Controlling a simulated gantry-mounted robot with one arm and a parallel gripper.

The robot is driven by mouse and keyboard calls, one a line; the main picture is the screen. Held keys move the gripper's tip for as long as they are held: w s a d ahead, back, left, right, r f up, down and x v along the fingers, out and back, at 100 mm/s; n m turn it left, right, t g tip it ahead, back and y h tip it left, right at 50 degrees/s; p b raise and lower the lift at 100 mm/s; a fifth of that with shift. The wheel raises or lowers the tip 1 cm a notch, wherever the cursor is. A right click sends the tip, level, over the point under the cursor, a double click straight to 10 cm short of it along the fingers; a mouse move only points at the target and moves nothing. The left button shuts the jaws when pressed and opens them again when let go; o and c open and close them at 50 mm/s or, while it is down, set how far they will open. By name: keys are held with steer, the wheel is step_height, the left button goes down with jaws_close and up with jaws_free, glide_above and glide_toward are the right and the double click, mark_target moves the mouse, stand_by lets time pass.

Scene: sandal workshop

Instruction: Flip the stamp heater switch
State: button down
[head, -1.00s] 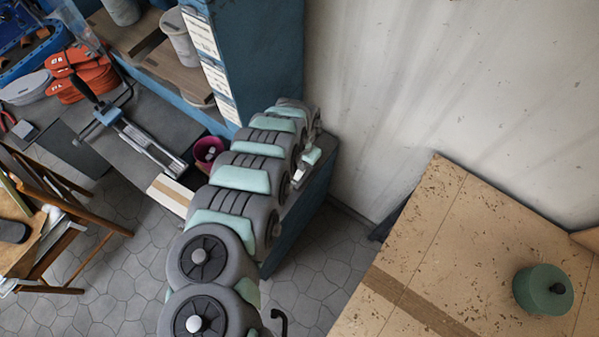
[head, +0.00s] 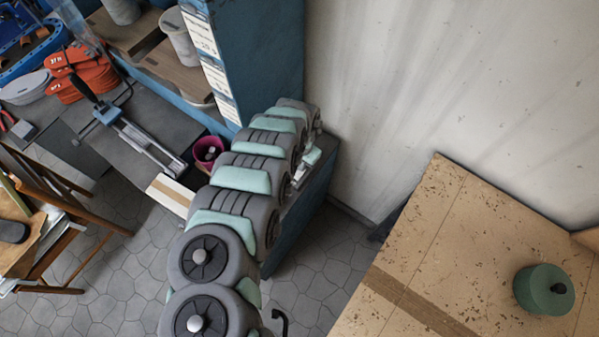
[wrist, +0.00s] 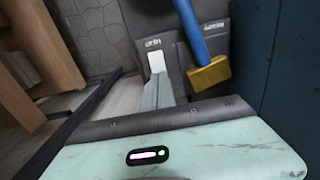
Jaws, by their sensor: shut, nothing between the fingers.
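In the wrist view, a pale switch (wrist: 156,61) sits on a dark grey panel (wrist: 180,55), next to an upside-down label that appears to read "HEAT". My gripper (wrist: 157,82) is shut and empty, its narrow grey fingers pointing at the switch. The fingertips are at the switch's near edge; I cannot tell whether they touch it. A stamp-like tool with a blue handle (wrist: 190,25) and a brass-coloured head (wrist: 208,74) lies just right of the fingers. In the head view my arm hides most of the gripper and the switch.
A blue wall or cabinet side (wrist: 285,75) stands close on the right in the wrist view. In the head view, a magenta cup (head: 208,152) stands left of my arm, near a clamp-like tool (head: 125,125). A green round container (head: 543,290) sits on the board at right.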

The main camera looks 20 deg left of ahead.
steer(key=shift+f+b, duration=0.5)
steer(key=shift+f, duration=0.25)
steer(key=shift+r, duration=0.15)
steer(key=shift+r+p, duration=3.2)
steer(key=shift+r, duration=0.2)
